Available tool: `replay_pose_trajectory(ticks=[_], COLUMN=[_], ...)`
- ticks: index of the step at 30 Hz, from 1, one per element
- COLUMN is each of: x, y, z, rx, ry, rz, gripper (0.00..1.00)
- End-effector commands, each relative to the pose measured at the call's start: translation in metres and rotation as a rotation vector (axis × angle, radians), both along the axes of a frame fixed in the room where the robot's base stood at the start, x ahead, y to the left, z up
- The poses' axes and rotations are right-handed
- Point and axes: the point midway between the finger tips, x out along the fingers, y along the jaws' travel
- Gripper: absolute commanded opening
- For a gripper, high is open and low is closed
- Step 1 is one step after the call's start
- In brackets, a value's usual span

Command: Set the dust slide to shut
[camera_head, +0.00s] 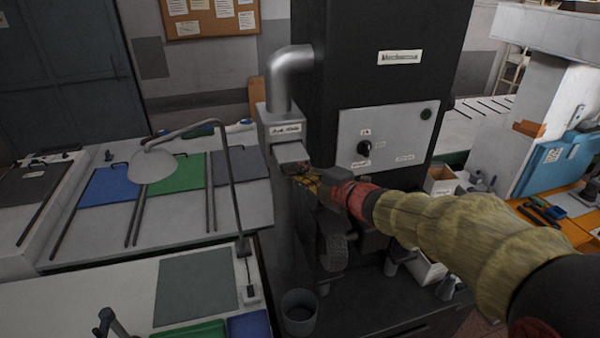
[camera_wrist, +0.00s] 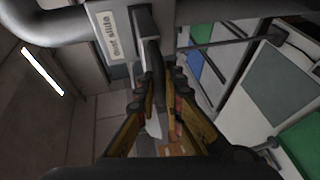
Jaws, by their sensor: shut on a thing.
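The dust slide (camera_head: 289,151) is a light metal plate at the duct box below the silver elbow pipe, and it sticks out of the box toward my arm. Its label (camera_head: 286,129) sits just above it; the wrist view shows the label (camera_wrist: 116,35) reading "dust slide". My gripper (camera_head: 303,175) is at the outer end of the slide. In the wrist view my gripper (camera_wrist: 158,92) is shut on the dark handle (camera_wrist: 152,62) of the slide. The fingers hide part of the handle. I cannot tell how far the slide is pushed in.
The black machine (camera_head: 345,60) with a switch panel (camera_head: 388,137) stands right behind my gripper. A grinding wheel (camera_head: 333,250) is below my arm. A bench lamp (camera_head: 153,163) and bench with coloured mats (camera_head: 178,172) are to the left. A bucket (camera_head: 299,312) stands below.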

Motion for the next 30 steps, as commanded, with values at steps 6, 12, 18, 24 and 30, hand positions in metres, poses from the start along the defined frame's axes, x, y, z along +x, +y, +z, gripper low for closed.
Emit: replay_pose_trajectory(ticks=[6, 12, 18, 24, 30], x=[0.024, 0.057, 0.071, 0.072, 0.072], y=[0.008, 0.017, 0.020, 0.020, 0.020], z=[-0.002, -0.001, -0.001, 0.000, 0.001], rx=[0.001, 0.001, 0.001, 0.001, 0.002], ry=[0.002, 0.002, 0.001, 0.000, -0.001], rz=[0.002, 0.001, 0.000, -0.001, -0.001], gripper=[0.00, 0.00, 0.00, 0.00, 0.16])
